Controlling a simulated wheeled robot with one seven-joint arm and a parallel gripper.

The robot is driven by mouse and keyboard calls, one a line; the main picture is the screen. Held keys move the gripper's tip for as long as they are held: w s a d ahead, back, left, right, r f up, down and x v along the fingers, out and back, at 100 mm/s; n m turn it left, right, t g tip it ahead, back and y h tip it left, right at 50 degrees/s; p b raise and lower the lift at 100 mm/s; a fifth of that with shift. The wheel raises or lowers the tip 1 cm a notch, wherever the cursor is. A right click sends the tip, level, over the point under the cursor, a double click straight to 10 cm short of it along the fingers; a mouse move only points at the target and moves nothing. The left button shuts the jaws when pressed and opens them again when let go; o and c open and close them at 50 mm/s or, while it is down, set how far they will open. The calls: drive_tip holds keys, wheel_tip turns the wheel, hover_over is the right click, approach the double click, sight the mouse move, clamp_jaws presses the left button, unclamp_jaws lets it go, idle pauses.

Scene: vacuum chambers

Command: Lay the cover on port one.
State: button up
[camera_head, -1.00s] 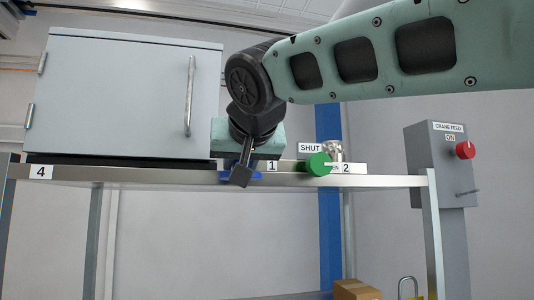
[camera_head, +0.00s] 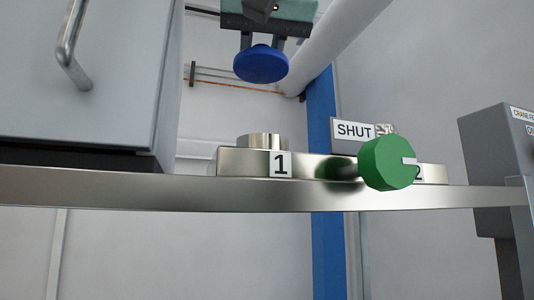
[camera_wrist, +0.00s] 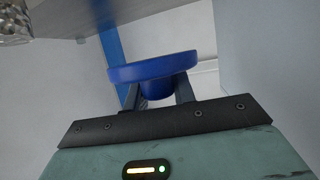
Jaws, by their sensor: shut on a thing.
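The cover, a blue round disc (camera_head: 261,65), hangs below my gripper (camera_head: 262,43) in the head view. My gripper is shut on it. In the wrist view the cover (camera_wrist: 153,69) shows its wide rim and a narrower blue stub, with the fingers (camera_wrist: 157,90) on either side of the stub. Port one is a short silver ring (camera_head: 263,140) on a metal block (camera_head: 240,162) labelled 1. The cover is above port one with a clear gap, and nothing sits on the port. How well they line up in depth I cannot tell.
A green knob (camera_head: 387,163) sticks out in front of label 2, near a SHUT sign (camera_head: 353,131). A grey cabinet (camera_head: 95,85) stands close on the left. A metal shelf rail (camera_head: 150,190) runs beneath. A grey control box (camera_head: 497,165) is at right.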

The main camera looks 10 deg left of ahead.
drive_tip(key=shift+w, duration=0.1)
wheel_tip(320, 180, down, 5)
drive_tip(key=shift+d+r+b, duration=0.1)
drive_tip(key=shift+b, duration=1)
drive_tip(key=shift+f, duration=2.4)
drive_tip(key=o, duration=1)
drive_tip(key=shift+f, duration=0.1)
